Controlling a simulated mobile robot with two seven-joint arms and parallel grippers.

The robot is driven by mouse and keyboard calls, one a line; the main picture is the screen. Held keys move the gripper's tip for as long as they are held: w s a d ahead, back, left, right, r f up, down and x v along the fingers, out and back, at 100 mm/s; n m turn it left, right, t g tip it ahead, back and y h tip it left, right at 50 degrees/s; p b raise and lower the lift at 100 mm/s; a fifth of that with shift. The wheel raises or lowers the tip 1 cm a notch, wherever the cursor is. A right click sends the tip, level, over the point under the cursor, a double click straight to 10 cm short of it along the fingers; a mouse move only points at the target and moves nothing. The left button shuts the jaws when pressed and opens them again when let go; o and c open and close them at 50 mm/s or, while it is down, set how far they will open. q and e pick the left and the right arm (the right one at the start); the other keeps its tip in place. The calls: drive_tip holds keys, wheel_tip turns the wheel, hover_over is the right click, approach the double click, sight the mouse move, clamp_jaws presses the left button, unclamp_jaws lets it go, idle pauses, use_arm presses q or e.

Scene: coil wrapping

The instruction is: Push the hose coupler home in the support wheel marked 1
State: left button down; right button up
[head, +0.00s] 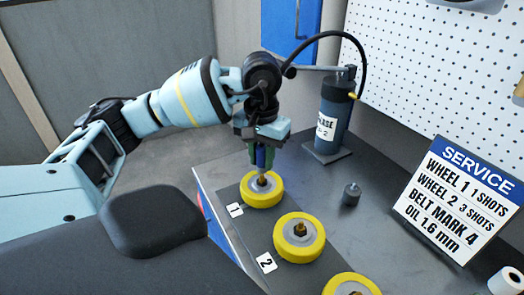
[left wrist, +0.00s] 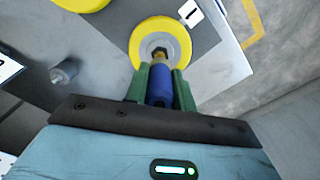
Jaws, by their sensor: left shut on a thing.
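My left gripper (head: 262,160) has green fingers shut on the blue hose coupler (head: 261,157), which points down, roughly upright, over the wheel marked 1. This wheel (head: 250,196) is yellow with a grey hub and a brass fitting (head: 263,180) in its middle. My right gripper is not in view.
Wheel 2 (head: 280,243) and another yellow wheel (head: 349,281) lie in a row on the dark mat. A dark grease bottle (head: 333,125) with a black hose (head: 363,60) stands behind. A small grey cylinder (head: 351,194) and a SERVICE sign (head: 460,200) are to the right.

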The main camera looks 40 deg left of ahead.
sight(261, 146)
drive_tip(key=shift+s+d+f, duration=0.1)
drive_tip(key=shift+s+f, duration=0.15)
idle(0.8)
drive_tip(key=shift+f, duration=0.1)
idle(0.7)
